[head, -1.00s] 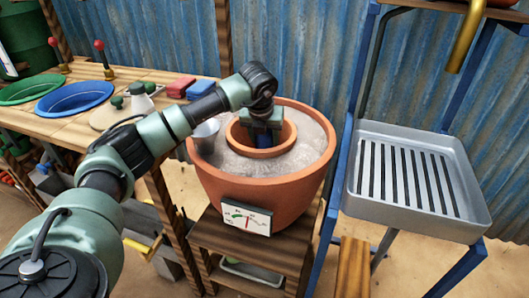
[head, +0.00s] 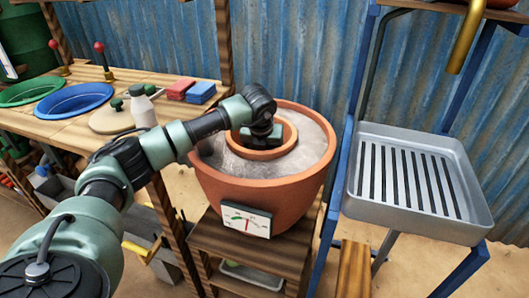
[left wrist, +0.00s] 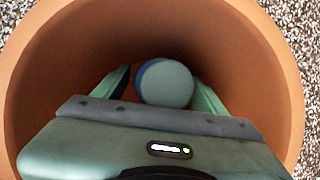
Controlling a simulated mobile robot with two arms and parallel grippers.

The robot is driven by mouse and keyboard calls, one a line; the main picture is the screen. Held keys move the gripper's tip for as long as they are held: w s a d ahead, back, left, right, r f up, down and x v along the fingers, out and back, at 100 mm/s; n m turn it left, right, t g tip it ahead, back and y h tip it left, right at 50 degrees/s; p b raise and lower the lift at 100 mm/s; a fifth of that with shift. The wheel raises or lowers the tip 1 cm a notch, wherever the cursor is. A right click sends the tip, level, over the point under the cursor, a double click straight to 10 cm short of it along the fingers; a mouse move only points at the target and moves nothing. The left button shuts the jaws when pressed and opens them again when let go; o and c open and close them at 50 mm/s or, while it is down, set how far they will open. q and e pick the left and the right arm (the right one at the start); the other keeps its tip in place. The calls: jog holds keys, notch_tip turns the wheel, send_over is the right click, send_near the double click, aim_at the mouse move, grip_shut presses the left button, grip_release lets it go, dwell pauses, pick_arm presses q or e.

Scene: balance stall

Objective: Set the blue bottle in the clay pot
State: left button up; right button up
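The clay pot (head: 262,155) is a small terracotta pot set in grey gravel inside a larger terracotta tub (head: 255,190). My left gripper (head: 262,138) reaches down into the clay pot. In the left wrist view, the blue bottle (left wrist: 165,84) shows from above as a round grey-blue top with a darker blue edge. It is between the two fingers of my left gripper (left wrist: 164,88), which look shut on it, inside the pot's wall (left wrist: 262,60). The bottle's lower part and base are hidden, so contact with the pot's floor cannot be seen. My right gripper is not in view.
A slotted metal tray (head: 412,185) stands to the right on a blue frame.

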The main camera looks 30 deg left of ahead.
pick_arm(q)
jog(key=shift+r, duration=0.3)
jog(key=p+v, duration=0.1)
jog(key=v, duration=1)
jog(key=shift+s+r+p, duration=0.2)
jog(key=shift+r+p, duration=0.1)
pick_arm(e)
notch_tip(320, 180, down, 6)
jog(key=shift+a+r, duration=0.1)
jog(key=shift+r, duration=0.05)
pick_arm(q)
jog(key=shift+r, duration=0.1)
